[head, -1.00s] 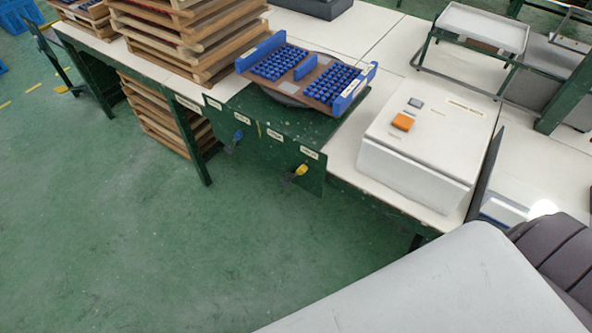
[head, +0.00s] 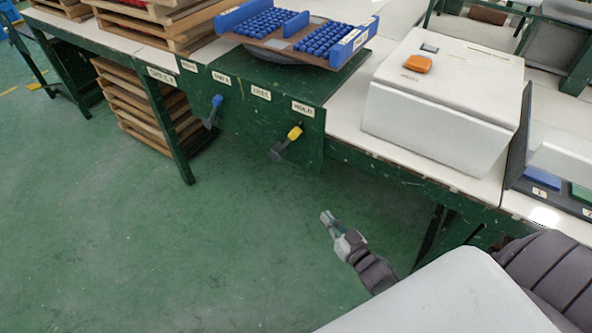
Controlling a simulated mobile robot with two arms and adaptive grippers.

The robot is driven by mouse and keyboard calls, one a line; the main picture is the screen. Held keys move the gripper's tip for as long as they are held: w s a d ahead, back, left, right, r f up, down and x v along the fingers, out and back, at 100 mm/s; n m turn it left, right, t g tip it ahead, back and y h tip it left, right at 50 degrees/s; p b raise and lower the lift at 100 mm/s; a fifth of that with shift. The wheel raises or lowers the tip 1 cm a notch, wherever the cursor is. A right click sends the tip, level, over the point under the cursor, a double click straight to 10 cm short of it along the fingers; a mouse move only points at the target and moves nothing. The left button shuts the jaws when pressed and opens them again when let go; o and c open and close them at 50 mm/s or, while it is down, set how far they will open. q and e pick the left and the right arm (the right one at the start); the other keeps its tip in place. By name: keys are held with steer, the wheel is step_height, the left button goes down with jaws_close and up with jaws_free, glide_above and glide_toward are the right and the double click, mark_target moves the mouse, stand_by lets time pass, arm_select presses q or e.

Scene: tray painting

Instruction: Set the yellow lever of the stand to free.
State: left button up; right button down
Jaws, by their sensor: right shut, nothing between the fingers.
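The yellow lever (head: 294,132) is on the green front panel of the stand (head: 240,112). Its yellow tip points up and to the right, toward the label HOLD (head: 303,108). The label FREE (head: 261,92) is to the left of that one. My right gripper (head: 326,216) is shut and empty. It shows below and to the right of the lever, over the green floor, apart from the panel. My left gripper is out of view.
A blue lever (head: 217,101) is further left on the same panel. A turntable board with blue parts (head: 283,45) sits on top. A white box with an orange button (head: 440,105) stands to the right. Wooden trays (head: 165,20) are stacked at the left. The floor in front is clear.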

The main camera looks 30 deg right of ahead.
arm_select(q)
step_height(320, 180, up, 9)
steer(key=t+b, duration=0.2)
steer(key=b, duration=0.6)
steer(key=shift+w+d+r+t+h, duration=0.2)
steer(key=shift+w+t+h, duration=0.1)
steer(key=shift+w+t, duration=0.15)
arm_select(e)
step_height(320, 180, up, 11)
steer(key=w+n+t+y, duration=0.1)
steer(key=n+t+y, duration=0.2)
steer(key=t+y, duration=0.2)
steer(key=shift+w+t+y, duration=0.2)
steer(key=shift+t+y, duration=0.1)
steer(key=shift+y, duration=0.3)
steer(key=b, duration=0.2)
glide_toward(288, 142)
steer(key=x, duration=0.6)
steer(key=shift+w+d+f, duration=0.15)
steer(key=shift+d, duration=0.05)
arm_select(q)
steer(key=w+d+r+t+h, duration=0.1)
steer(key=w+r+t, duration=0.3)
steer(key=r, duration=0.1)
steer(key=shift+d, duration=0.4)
arm_select(e)
steer(key=shift+w+a+r, duration=0.15)
steer(key=shift+w+r, duration=0.15)
steer(key=shift+w, duration=0.15)
